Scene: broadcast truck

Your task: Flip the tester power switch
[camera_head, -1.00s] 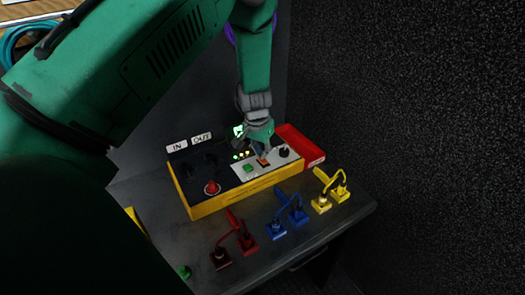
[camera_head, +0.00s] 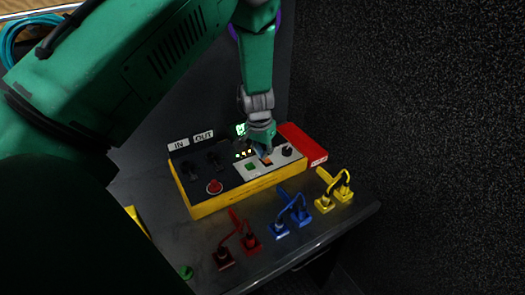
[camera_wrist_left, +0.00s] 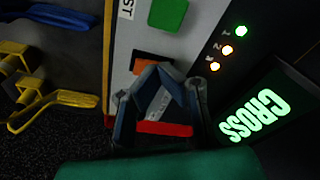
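The tester is a yellow box (camera_head: 205,208) with a black top and a light panel. On that panel are a green button (camera_head: 250,167), an orange rocker switch (camera_head: 267,161) and a black knob (camera_head: 287,151). My left gripper (camera_head: 266,153) points down at the orange switch, its tips very close to it; contact cannot be told. In the left wrist view its fingertips (camera_wrist_left: 163,70) look brought together, with nothing between them, beside the orange switch (camera_wrist_left: 147,65). The switch is partly hidden by the fingers. My right gripper is not in view.
A lit screen reads CROSS (camera_wrist_left: 252,117), near one green and two amber lamps (camera_wrist_left: 228,50). A red plug pair (camera_head: 237,241), a blue pair (camera_head: 291,213) and a yellow pair (camera_head: 335,190) stand on the dark bench in front. A dark wall rises at right.

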